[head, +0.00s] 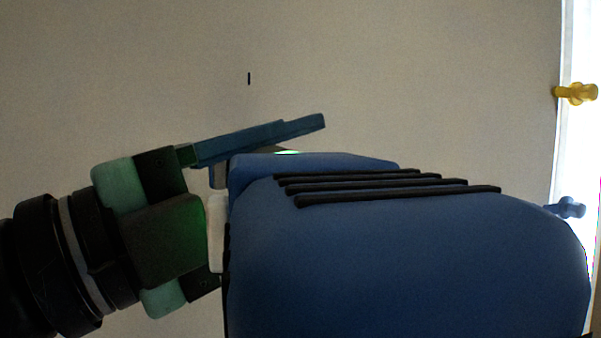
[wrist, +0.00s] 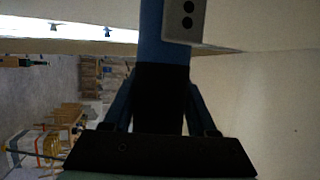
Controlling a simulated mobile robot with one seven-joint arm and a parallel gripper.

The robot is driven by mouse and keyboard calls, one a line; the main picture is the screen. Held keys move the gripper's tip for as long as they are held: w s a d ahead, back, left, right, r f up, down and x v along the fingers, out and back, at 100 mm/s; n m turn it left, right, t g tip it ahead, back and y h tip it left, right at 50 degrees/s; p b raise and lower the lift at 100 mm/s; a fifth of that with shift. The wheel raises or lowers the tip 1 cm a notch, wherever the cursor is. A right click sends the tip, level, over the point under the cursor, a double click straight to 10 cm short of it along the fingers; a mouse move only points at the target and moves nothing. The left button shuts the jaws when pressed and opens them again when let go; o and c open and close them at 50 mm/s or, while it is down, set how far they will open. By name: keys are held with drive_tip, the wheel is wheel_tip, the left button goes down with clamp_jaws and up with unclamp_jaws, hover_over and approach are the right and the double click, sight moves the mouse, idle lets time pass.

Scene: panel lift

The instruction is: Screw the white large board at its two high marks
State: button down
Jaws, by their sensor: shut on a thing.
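A wide pale beige surface, which looks like the large board (head: 420,80), fills most of the head view. A short black mark (head: 249,78) shows on it, above my gripper. My gripper (wrist: 161,90) is shut on a blue and black tool (wrist: 163,48) in the wrist view. A grey block with two dark holes (wrist: 184,20) is beside the tool's far part. In the head view my blue finger slants up to the right below the mark. No second mark is clearly visible.
A bright strip (head: 580,150) runs down the right edge, with a yellow knob (head: 577,93) and a blue knob (head: 568,208) sticking out. In the wrist view, a cluttered floor with a yellow and white frame (wrist: 38,145) lies at the left.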

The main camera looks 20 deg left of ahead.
drive_tip(key=shift+w+a+r+b, duration=0.2)
drive_tip(key=shift+w+a+b, duration=0.45)
idle(3.9)
drive_tip(key=shift+s+d, duration=0.1)
drive_tip(key=shift+s+d+f+b, duration=0.15)
drive_tip(key=shift+s+d+b, duration=0.2)
drive_tip(key=shift+s+b, duration=0.2)
drive_tip(key=shift+s+d+b, duration=0.3)
drive_tip(key=shift+s+d, duration=0.55)
drive_tip(key=shift+s, duration=0.3)
